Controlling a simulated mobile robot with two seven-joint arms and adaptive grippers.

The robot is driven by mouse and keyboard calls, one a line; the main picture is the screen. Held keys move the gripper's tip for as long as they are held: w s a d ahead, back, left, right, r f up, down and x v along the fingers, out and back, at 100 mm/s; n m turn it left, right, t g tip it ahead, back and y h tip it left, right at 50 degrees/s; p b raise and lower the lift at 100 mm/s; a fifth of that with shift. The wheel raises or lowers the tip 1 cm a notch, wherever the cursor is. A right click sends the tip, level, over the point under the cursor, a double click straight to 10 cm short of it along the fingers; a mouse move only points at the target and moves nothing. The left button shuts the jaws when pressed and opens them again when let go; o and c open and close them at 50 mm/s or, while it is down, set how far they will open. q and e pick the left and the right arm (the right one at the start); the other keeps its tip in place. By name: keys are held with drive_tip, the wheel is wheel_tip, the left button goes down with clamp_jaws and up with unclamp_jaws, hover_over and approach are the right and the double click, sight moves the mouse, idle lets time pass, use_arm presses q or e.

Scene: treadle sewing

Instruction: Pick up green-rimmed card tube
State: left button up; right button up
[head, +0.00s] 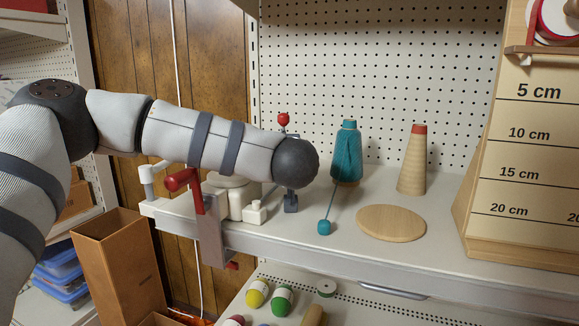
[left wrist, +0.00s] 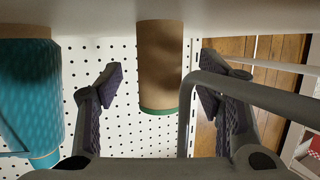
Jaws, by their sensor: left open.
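The card tube (left wrist: 160,65) is plain brown with a green rim (left wrist: 160,111) at one end. It stands on the shelf, which appears upside down in the left wrist view. My left gripper (left wrist: 163,88) is open, with one finger on each side of the tube in the picture and gaps to both sides. I cannot tell how deep the tube lies between the fingers. In the head view my left arm's wrist hides the tube and the gripper. My right gripper is in neither view.
A teal thread cone (head: 347,150) stands beside the tube and also shows in the left wrist view (left wrist: 30,100). A red-topped cone (head: 412,165), a wooden disc (head: 391,223) and a red clamp (head: 210,220) share the shelf. A pegboard (head: 400,60) stands behind.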

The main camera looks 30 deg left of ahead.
use_arm(q)
drive_tip(key=c, duration=0.9)
drive_tip(key=shift+r, duration=0.1)
